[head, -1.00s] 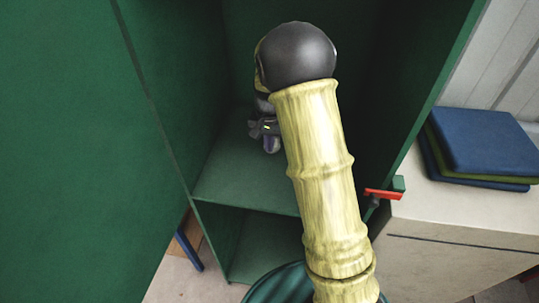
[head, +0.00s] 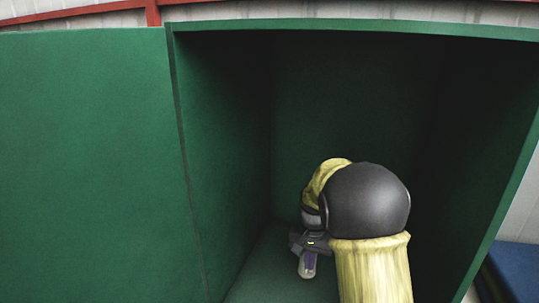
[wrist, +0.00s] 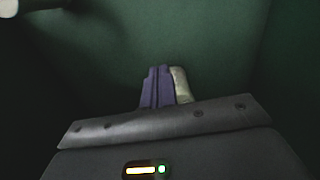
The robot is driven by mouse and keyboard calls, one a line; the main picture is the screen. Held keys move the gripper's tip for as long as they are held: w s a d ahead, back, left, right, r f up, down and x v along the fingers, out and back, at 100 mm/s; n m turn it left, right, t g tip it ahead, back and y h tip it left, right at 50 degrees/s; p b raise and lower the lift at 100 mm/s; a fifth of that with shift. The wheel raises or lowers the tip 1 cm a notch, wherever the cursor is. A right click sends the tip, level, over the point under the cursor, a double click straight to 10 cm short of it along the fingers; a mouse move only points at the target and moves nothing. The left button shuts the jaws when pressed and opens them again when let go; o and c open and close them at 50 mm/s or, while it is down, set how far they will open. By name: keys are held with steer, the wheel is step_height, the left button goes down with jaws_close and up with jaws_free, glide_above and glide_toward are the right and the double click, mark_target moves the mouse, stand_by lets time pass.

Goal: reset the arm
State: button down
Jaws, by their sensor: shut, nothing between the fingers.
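My gripper (head: 307,268) is inside the upper compartment of a green cabinet (head: 350,100). Its short purple fingers are together and hold nothing. In the wrist view, the shut fingertips (wrist: 160,88) show in front of a plain dark green surface, with a pale piece along their right side. My yellow arm with its dark round joint reaches in through the open front and hides the right part of the compartment floor in the head view.
The cabinet's left side wall, right side wall and top edge (head: 350,28) surround my arm. A broad green panel (head: 90,160) stands at the left. A blue item (head: 515,270) lies outside at the lower right. The upper compartment space looks empty.

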steer(key=s+d+n+t, duration=0.2)
steer(key=s+n, duration=0.2)
steer(key=s, duration=1.5)
steer(key=shift+s, duration=0.2)
steer(key=shift+r, duration=0.1)
